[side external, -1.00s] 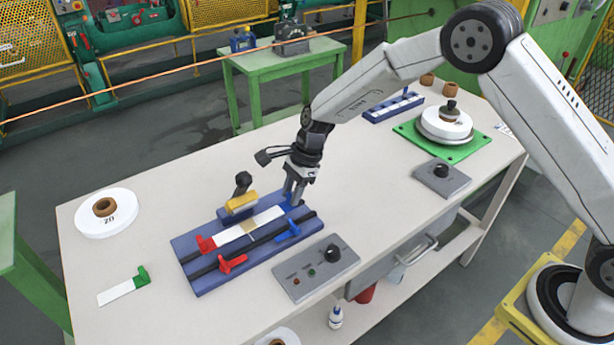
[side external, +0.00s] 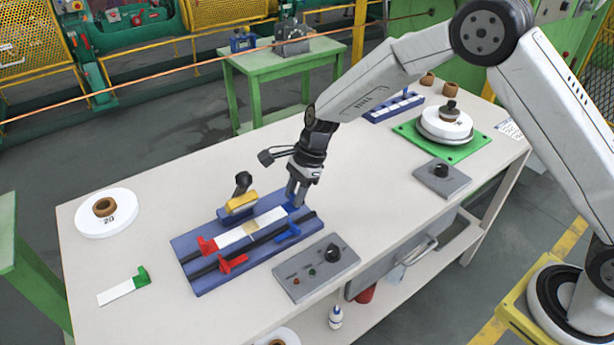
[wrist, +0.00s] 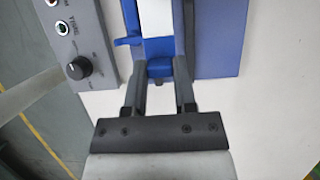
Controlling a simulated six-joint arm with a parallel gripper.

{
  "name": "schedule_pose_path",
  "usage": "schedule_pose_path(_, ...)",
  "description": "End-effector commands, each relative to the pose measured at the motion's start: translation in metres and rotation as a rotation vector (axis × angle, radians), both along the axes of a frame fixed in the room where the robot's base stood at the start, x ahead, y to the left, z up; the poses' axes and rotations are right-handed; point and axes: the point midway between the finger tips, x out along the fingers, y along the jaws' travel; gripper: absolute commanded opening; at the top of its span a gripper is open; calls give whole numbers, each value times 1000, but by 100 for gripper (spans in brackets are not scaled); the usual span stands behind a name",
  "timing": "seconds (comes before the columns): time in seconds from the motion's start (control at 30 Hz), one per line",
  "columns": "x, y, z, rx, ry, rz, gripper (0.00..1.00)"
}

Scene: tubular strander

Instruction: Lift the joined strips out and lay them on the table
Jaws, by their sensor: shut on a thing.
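The joined strips (side external: 265,219) lie as one white line in the blue fixture (side external: 187,243), with a tan patch (side external: 251,227) over the middle. A red tab (side external: 207,245) stands at their left end. My gripper (side external: 295,202) is at the right end, fingers pointing down, shut on the blue tab there. In the wrist view the blue tab (wrist: 160,68) sits between my two fingers, and the white strip (wrist: 157,22) runs away from it. The strips look level with the fixture; whether they touch its bed I cannot tell.
A red lever (side external: 232,263) and a blue lever (side external: 287,233) sit on the fixture's front rail. A yellow-headed tool (side external: 240,202) stands behind it, and a control box (side external: 314,268) in front. A green-tabbed strip (side external: 122,288) lies left.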

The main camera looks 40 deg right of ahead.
Motion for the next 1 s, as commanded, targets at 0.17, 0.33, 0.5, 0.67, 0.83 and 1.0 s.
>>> schedule_pose_path(0.17, -6, 0, 1, 0, -1, 1, 0)
schedule_pose_path(0.33, -13, 0, 1, -1, -1, 2, 0)
schedule_pose_path(0.5, -18, 0, 1, 0, 0, 1, 0)
schedule_pose_path(0.67, -24, 0, 2, 0, -1, 1, 0)
schedule_pose_path(0.83, -30, 0, 2, 0, -1, 2, 0)
schedule_pose_path(1.0, -36, 0, 2, -1, -2, 1, 0)
